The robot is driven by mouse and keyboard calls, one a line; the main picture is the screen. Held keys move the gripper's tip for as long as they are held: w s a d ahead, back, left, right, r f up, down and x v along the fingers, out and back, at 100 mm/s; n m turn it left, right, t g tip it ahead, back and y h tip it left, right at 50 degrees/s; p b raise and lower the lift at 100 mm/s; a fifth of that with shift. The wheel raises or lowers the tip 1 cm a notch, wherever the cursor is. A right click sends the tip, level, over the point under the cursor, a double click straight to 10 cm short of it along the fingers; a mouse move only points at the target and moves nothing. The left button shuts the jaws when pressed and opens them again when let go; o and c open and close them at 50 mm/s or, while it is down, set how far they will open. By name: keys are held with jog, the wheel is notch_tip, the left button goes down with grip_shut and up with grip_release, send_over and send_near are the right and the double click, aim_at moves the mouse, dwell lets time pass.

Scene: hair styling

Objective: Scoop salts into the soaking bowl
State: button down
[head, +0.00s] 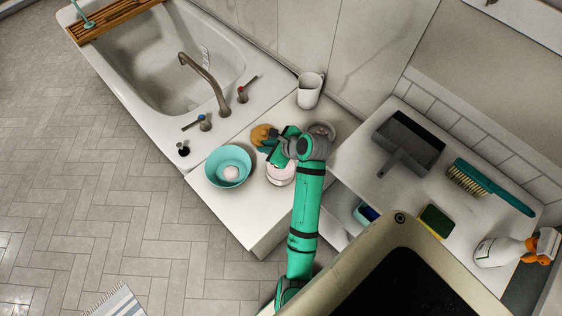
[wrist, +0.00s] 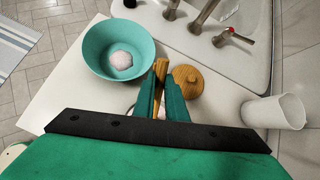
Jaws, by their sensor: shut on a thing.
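The teal soaking bowl (head: 219,168) stands on the white ledge left of my gripper, with a pale pink mound of salts (head: 231,174) inside. The bowl (wrist: 94,55) and the mound (wrist: 121,60) also show in the wrist view. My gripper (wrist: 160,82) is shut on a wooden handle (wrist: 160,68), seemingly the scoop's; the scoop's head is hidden. In the head view my gripper (head: 275,148) is right of the bowl, above a jar (head: 281,176) with pale pink contents. A round wooden lid with a knob (wrist: 190,82) lies beside the fingers.
A white mug (head: 309,90) stands at the ledge's back. A grey round dish (head: 325,128) is partly behind my arm. The bathtub (head: 152,66) with its faucet (head: 208,80) borders the ledge. A dustpan (head: 408,140) and brush (head: 495,188) lie on the right-hand counter.

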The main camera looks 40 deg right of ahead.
jog(key=shift+r, duration=0.15)
jog(key=shift+w+r+g+h, duration=0.1)
jog(key=shift+r+g+h, duration=0.2)
jog(key=shift+r+g, duration=0.2)
jog(key=shift+r+g+h, duration=0.45)
jog(key=shift+r+g, duration=0.05)
jog(key=shift+g, duration=0.45)
jog(key=shift+r+g+h, duration=0.45)
jog(key=shift+r+g, duration=0.05)
jog(key=shift+g, duration=0.45)
jog(key=shift+r+n+g, duration=0.15)
jog(key=shift+n+g, duration=0.15)
jog(key=shift+g, duration=0.1)
